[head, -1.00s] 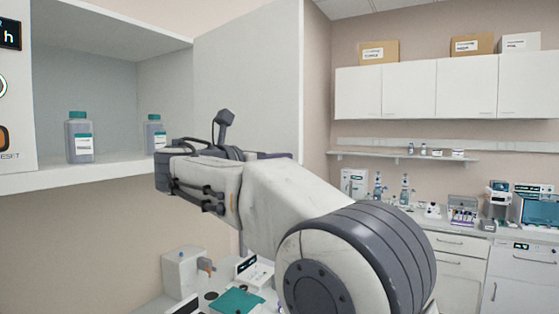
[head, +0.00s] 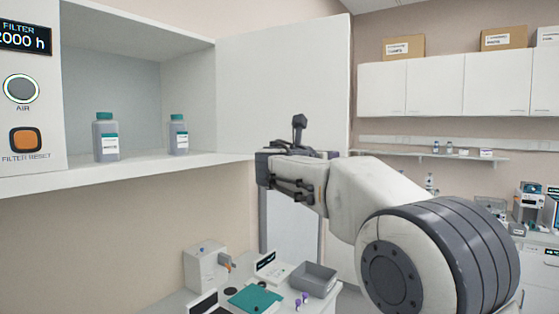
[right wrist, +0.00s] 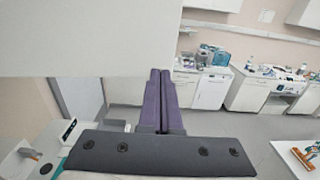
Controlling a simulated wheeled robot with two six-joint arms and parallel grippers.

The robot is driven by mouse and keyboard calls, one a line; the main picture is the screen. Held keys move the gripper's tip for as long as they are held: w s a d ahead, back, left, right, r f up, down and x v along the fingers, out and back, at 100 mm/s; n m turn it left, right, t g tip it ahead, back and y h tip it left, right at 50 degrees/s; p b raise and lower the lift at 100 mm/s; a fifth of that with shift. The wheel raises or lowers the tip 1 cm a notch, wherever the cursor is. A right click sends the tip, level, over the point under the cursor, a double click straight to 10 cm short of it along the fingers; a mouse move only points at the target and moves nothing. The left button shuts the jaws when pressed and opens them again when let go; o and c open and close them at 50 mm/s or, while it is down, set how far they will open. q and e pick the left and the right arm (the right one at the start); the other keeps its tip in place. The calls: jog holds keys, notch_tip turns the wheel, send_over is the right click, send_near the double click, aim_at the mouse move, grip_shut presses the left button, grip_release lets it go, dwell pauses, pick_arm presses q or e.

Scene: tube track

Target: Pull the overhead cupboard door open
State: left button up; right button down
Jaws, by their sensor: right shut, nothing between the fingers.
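The overhead cupboard (head: 110,85) is open at the upper left of the head view. Its white door (head: 285,75) stands swung out to the right of the opening, and shows as a pale panel (right wrist: 85,40) across the upper left of the right wrist view. My right gripper (head: 327,154) is by the door's lower edge; my wrist partly hides it. In the right wrist view its purple fingers (right wrist: 160,75) are shut together, empty, beside the panel's lower right corner. I cannot tell whether they touch it. My left gripper is not in view.
Two teal-capped bottles, one left (head: 106,138) and one right (head: 178,135), stand on the cupboard floor. Below are a white device (head: 205,265), a grey tray (head: 313,279) and a teal mat (head: 255,299). Closed wall cupboards (head: 435,85) hang at the right.

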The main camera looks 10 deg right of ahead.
jog(key=s+d+b+v, duration=0.2)
jog(key=b+v, duration=0.3)
jog(key=v, duration=0.9)
jog(key=s+a+f+m+g+y+b, duration=0.1)
jog(key=s+a+f+m+g+y, duration=0.15)
jog(key=f, duration=0.65)
jog(key=s+a+f+m+g+y, duration=0.1)
jog(key=s+f+y, duration=0.2)
jog(key=f, duration=0.6)
jog(key=s+a+f+m+g+y+b, duration=0.1)
jog(key=s+a+f+m+g+y, duration=0.1)
jog(key=f, duration=0.6)
pick_arm(q)
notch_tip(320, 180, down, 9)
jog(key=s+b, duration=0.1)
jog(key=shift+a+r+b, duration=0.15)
jog(key=shift+b, duration=0.2)
pick_arm(e)
jog(key=s+a+f+m+g+y, duration=0.2)
jog(key=s+f+m+g+y, duration=0.1)
jog(key=s+f+m, duration=0.4)
jog(key=s+a+f+m+g+y, duration=0.2)
jog(key=s+f+m, duration=0.5)
jog(key=s+f, duration=0.7)
jog(key=s+g+y, duration=0.1)
jog(key=s+g, duration=0.1)
jog(key=s, duration=0.1)
jog(key=shift+f, duration=0.25)
jog(key=shift+g, duration=0.25)
